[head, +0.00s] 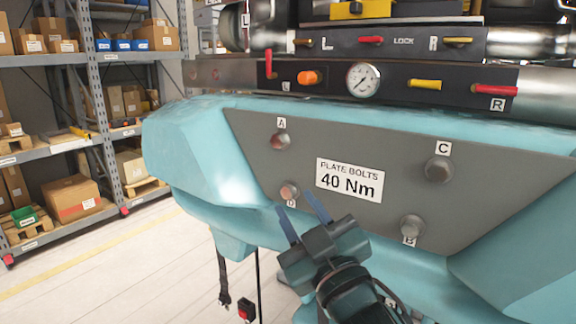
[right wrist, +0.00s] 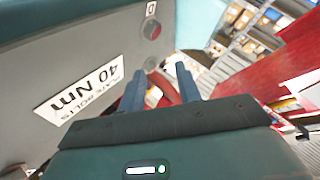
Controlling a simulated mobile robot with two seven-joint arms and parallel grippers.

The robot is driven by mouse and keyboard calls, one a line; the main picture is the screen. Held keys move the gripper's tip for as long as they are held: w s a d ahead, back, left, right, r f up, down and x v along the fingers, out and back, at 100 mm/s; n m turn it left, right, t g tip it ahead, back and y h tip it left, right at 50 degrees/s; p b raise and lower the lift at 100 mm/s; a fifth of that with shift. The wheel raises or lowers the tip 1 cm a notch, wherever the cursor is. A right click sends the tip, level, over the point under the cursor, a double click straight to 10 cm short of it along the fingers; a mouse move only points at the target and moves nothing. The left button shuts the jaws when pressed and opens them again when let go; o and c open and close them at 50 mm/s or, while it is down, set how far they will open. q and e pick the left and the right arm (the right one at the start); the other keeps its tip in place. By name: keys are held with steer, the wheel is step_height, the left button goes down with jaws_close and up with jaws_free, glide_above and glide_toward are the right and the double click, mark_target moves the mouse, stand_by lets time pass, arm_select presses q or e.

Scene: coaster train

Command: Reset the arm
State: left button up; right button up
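My right gripper (head: 294,202) is in front of the lower left of a grey plate (head: 345,148) on a teal body. Its two fingers are apart with nothing between them, and the right wrist view also shows them spread (right wrist: 158,82). In the head view the tips are close to bolt D (head: 289,191); whether they touch it cannot be told. Bolt A (head: 281,140), bolt C (head: 439,169) and bolt B (head: 411,226) are also on the plate. A white sign (head: 349,181) reads "PLATE BOLTS 40 Nm". My left gripper is not in view.
Above the plate is a dark panel with a round gauge (head: 363,79), an orange knob (head: 309,78), a yellow handle (head: 424,84) and red levers. Shelves (head: 88,70) with cardboard boxes stand at the left. The pale floor (head: 130,260) between is clear.

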steer(key=s+d+f+m+g+h, duration=0.2)
steer(key=d+f+g, duration=0.15)
steer(key=f, duration=0.45)
steer(key=s+d+f+m+g+h, duration=0.25)
steer(key=d+f, duration=0.25)
steer(key=f, duration=0.3)
steer(key=s+d+f+m+g+h, duration=0.2)
steer(key=d+f+h, duration=0.15)
steer(key=f, duration=0.45)
steer(key=s+d+f+m+g, duration=0.1)
steer(key=s+d+f+g, duration=0.4)
steer(key=s, duration=0.4)
steer(key=s+d+f+m+g, duration=0.1)
steer(key=s+d+f+g, duration=0.2)
steer(key=s+f, duration=0.5)
steer(key=w+a+f+t+y, duration=0.2)
steer(key=w+a+f+t, duration=0.2)
steer(key=a+f+t, duration=0.2)
steer(key=shift+w+a+n+t, duration=0.3)
steer(key=shift+w+n+t, duration=0.1)
steer(key=shift+n, duration=0.05)
steer(key=shift+o, duration=0.3)
steer(key=shift+a, duration=0.1)
